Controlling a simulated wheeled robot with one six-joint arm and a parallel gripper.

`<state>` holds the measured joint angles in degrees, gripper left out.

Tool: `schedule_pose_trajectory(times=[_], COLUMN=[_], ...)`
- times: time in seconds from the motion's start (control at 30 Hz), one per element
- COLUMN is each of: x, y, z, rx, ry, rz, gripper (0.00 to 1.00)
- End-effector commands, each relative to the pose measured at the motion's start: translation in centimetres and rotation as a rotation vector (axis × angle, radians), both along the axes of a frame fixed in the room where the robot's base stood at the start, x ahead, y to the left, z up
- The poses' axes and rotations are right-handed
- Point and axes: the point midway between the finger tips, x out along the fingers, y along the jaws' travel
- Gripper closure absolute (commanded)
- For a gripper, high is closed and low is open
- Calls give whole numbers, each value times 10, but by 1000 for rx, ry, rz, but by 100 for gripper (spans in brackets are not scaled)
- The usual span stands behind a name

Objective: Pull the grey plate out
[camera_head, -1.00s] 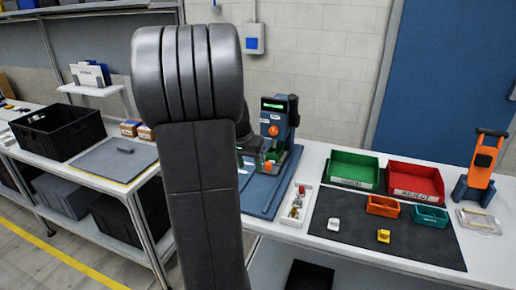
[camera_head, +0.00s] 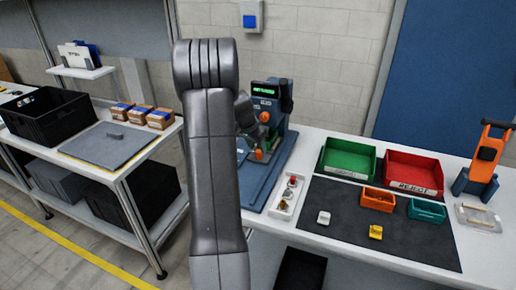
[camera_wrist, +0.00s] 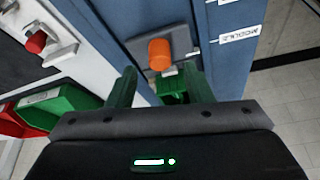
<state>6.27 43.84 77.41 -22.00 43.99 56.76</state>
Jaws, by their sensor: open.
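In the wrist view, a small grey plate (camera_wrist: 142,47) with an orange knob (camera_wrist: 159,54) sits in the blue fixture (camera_wrist: 112,15). My gripper (camera_wrist: 158,77) is open, with its green fingers on either side of the knob, just short of it. A green piece (camera_wrist: 172,90) shows between the fingers below the knob. I cannot tell whether anything touches the fingers. In the head view, the blue fixture (camera_head: 262,95) stands on the bench behind my arm, which hides part of it. The grey plate is not clearly visible there.
A parts tray (camera_head: 287,197) lies right of the fixture. Green (camera_head: 347,165) and red (camera_head: 405,172) bins stand beyond a dark mat (camera_head: 335,232). On the left bench are a black crate (camera_head: 28,118) and a flat grey panel with a handle (camera_head: 90,147).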

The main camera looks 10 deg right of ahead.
Motion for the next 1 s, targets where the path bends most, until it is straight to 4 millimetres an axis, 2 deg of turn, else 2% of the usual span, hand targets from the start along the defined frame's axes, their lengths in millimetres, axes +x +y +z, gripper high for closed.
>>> schedule_pose_trajectory(times=[0.1, 0.23, 0.6, 0.83, 1.0], x=[4, 6, 8, 8, 7], y=[-5, -8, -9, -9, -9], z=[-15, -24, -29, -29, -29], rx=[0, 0, 0, 0, 0], ry=[3, 1, 0, 0, 0], rz=[-1, 0, 0, 0, 0], gripper=[54, 54, 54, 99, 100])
